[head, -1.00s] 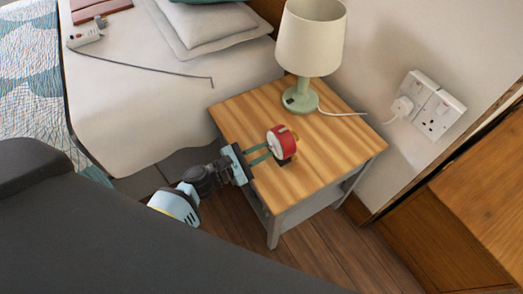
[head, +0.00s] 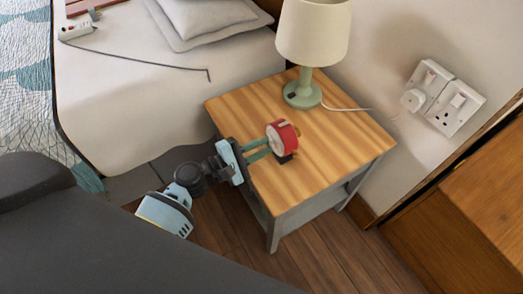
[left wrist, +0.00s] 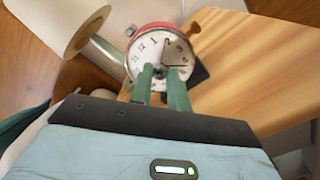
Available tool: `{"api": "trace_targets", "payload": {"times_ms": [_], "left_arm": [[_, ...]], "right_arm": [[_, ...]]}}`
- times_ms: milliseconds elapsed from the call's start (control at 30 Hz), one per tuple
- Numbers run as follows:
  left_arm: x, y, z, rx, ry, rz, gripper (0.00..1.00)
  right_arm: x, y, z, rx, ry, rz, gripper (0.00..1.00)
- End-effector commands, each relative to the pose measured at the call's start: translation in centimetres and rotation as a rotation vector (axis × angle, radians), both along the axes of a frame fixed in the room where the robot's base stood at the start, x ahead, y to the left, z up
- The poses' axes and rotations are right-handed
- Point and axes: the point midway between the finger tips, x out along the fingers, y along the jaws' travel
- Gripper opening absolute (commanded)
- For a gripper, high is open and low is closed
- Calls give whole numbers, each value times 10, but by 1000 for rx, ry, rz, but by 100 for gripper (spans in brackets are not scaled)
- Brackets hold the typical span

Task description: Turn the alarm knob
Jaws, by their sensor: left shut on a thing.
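A red alarm clock (head: 285,135) with a white numbered face stands on the wooden nightstand (head: 330,160). In the left wrist view the clock (left wrist: 148,50) faces me, tilted in the picture, with brass-coloured parts at its rim. My left gripper (head: 267,150) reaches in from the left, and its green fingers are at the front of the face. In the left wrist view the fingertips (left wrist: 162,72) are close together around a small dark alarm knob (left wrist: 158,72) at the face, mostly hidden by them. My right gripper is not in view.
A green lamp (head: 302,92) with a cream shade stands behind the clock, its white cord running to a wall socket (head: 443,97). A bed (head: 150,100) with pillows is at the left. The nightstand's right and front parts are clear.

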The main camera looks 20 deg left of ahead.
Motion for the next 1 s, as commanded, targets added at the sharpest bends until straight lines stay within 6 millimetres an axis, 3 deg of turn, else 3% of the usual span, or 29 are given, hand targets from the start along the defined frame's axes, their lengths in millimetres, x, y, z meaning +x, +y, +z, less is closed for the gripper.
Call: {"api": "trace_targets", "payload": {"times_ms": [33, 500, 1000], "left_arm": [[-1, 0, -6, 37, -27, 0, 0], [0, 0, -4, 344, -266, -1, 0], [0, 0, 0, 468, -364, 0, 0]], "right_arm": [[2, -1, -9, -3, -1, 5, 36], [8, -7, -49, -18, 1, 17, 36], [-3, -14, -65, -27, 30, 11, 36]]}}
